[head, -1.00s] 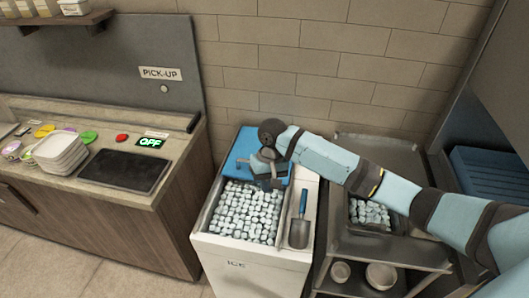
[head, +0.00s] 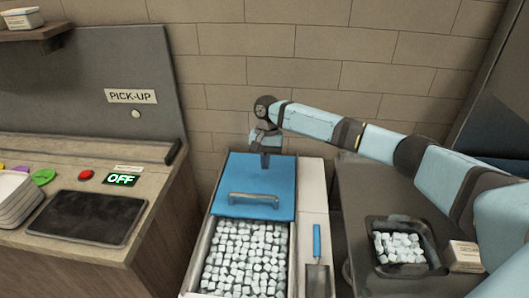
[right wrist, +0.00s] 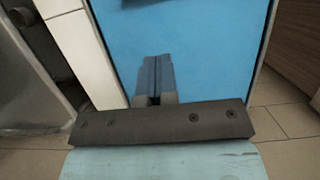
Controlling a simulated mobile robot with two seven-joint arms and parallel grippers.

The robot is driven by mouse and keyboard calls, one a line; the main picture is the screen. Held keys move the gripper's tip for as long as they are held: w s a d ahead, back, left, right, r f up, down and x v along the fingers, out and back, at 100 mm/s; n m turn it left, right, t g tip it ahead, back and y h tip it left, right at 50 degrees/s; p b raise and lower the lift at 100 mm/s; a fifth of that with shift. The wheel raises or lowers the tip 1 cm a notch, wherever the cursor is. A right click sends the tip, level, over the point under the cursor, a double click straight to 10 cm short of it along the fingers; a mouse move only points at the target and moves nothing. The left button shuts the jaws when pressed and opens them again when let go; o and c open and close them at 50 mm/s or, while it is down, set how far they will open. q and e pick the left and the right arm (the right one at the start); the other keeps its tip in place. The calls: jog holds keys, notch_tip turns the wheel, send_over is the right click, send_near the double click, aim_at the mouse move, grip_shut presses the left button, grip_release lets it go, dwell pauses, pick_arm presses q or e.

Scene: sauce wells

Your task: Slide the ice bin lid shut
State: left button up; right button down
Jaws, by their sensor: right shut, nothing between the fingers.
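The ice bin lid (head: 261,181) is a flat blue panel with a grey bar handle (head: 254,199) near its front edge. It covers the back part of the ice bin (head: 196,262), and the front part is open with white ice cubes (head: 245,257) showing. My right gripper (head: 265,161) is shut and empty, pointing down at the back part of the lid, behind the handle. In the right wrist view the shut fingers (right wrist: 152,75) show against the blue lid (right wrist: 205,50). I cannot tell whether they touch it. My left gripper is not in view.
A scoop (head: 317,268) lies on the white strip right of the bin opening. To the right, a dark pan of ice (head: 378,266) sits on a grey cart beneath my right arm. The pick-up counter (head: 155,167) is at the left. The brick wall stands close behind the bin.

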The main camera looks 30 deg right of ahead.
aim_at(265, 191)
jog(key=x, duration=0.3)
jog(key=shift+s+a+f, duration=0.1)
jog(key=shift+s+f, duration=0.05)
jog(key=shift+f, duration=0.2)
jog(key=shift+s+a+f, duration=0.2)
jog(key=shift+s+a, duration=0.25)
jog(key=shift+s, duration=0.15)
jog(key=shift+s+a+f, duration=0.15)
jog(key=shift+s+a, duration=0.35)
jog(key=shift+s, duration=0.15)
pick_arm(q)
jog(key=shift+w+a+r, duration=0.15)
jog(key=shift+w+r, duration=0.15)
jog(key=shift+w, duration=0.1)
pick_arm(e)
jog(key=shift+s+a+f, duration=0.1)
jog(key=shift+s+a, duration=0.15)
jog(key=shift+s, duration=0.05)
pick_arm(q)
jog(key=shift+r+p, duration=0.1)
jog(key=shift+p, duration=0.2)
